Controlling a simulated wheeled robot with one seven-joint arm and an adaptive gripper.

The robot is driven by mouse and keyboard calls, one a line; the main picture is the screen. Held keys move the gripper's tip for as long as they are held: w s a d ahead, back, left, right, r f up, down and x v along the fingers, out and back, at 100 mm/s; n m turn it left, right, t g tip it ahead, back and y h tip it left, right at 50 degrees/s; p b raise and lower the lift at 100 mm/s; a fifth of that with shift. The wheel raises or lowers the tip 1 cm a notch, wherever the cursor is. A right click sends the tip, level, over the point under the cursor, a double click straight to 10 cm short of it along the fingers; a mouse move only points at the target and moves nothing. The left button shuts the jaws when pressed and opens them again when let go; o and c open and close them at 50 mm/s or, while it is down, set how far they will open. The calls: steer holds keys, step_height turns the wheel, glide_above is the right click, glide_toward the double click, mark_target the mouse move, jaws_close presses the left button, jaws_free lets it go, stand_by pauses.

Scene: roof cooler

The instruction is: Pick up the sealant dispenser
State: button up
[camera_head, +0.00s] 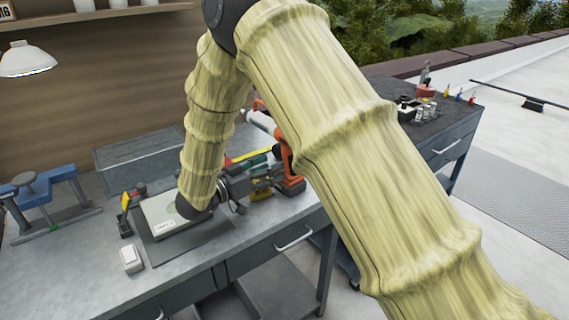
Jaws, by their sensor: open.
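The sealant dispenser (288,163) is an orange and dark tool with a pale tube (261,122) reaching up and left. It stands on the metal workbench (95,260), partly covered by my arm's sleeve. My gripper (262,183) is low over the bench, pointing right toward the dispenser's orange handle and base. The jaws are open. They are small and dark here, so I cannot tell whether they touch the dispenser or surround any of it.
A pale flat box (165,222) lies on a dark mat (215,236) below my wrist. A white switch box (131,259) and a blue clamp-like stand (45,190) are to the left. Green-handled tools lie behind my gripper. A second bench (465,112) stands right.

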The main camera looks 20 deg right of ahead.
steer(key=x, duration=0.4)
steer(key=p+x, duration=0.1)
steer(key=x, duration=0.3)
steer(key=shift+w+r, duration=0.1)
steer(key=shift+w, duration=0.2)
jaws_close()
steer(key=shift+r, duration=0.1)
